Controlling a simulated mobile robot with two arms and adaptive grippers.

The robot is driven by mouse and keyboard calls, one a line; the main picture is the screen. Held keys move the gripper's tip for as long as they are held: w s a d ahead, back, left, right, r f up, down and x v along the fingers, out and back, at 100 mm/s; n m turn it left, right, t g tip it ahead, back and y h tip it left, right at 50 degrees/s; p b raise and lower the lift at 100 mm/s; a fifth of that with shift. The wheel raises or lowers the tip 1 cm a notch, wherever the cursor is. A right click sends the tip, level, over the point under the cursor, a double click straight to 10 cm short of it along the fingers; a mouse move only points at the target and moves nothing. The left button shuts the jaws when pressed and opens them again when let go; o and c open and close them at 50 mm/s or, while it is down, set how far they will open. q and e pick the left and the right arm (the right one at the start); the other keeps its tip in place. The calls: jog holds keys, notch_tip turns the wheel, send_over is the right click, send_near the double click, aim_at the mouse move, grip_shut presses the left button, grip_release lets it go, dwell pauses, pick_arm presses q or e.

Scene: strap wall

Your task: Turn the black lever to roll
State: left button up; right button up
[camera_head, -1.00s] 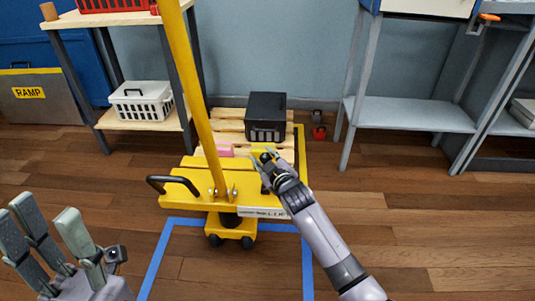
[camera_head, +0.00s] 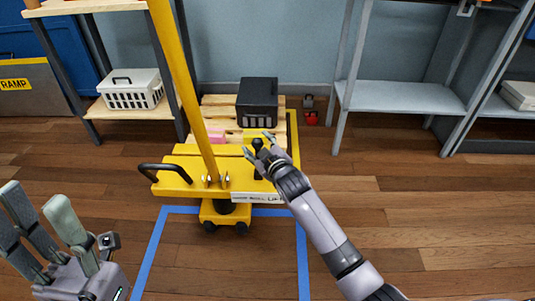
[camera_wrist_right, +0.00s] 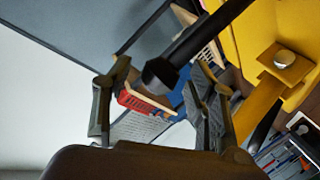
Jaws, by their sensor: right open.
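The yellow pallet mover (camera_head: 185,184) has a tall yellow post and a white label strip (camera_head: 258,198) along its front right edge. The black lever (camera_head: 258,174) stands up from the deck just above that strip. My right gripper (camera_head: 258,143) is open at the lever's top, with a finger on either side. In the right wrist view, the lever's black rod and knob (camera_wrist_right: 160,72) reach between the open fingers (camera_wrist_right: 160,100); I cannot tell whether they touch. My left gripper (camera_head: 48,222) is open and empty at the lower left, away from the mover.
A black box (camera_head: 257,97) and a pink block (camera_head: 216,134) rest on the wooden pallet (camera_head: 215,102). A black loop handle (camera_head: 165,170) sticks out at the deck's left. Shelves stand on both sides. Blue tape (camera_head: 152,245) marks clear floor in front.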

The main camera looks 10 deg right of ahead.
jog(key=v, duration=1.1)
